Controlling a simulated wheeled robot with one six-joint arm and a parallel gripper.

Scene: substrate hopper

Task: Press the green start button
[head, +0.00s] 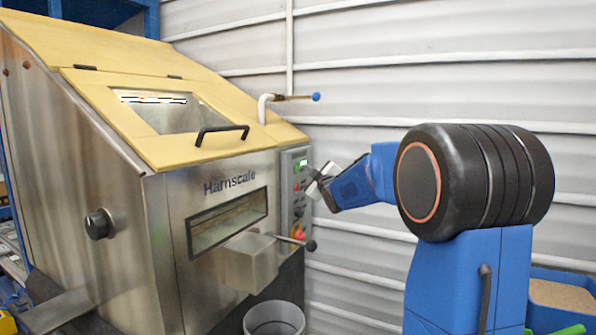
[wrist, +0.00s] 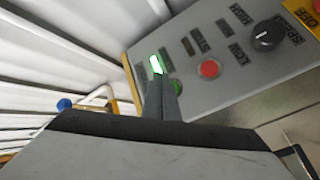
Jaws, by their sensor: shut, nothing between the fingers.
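The control panel (head: 293,205) is on the right side of the steel hopper, and it fills the upper right of the wrist view (wrist: 225,75). A dark green round button (wrist: 177,86) shows there just right of my fingertips, partly hidden by them. A lit green display (wrist: 156,64) lies just beyond the tips. My gripper (head: 317,184) is shut and empty, close in front of the panel; its fingers also show in the wrist view (wrist: 160,82). I cannot tell whether the tips touch the panel. In the head view, the green button is not clearly visible.
A red button (wrist: 209,68) and a black knob (wrist: 267,34) sit further along the panel. A ball-ended lever (head: 297,241) sticks out below my gripper. A grey bin (head: 274,319) stands below.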

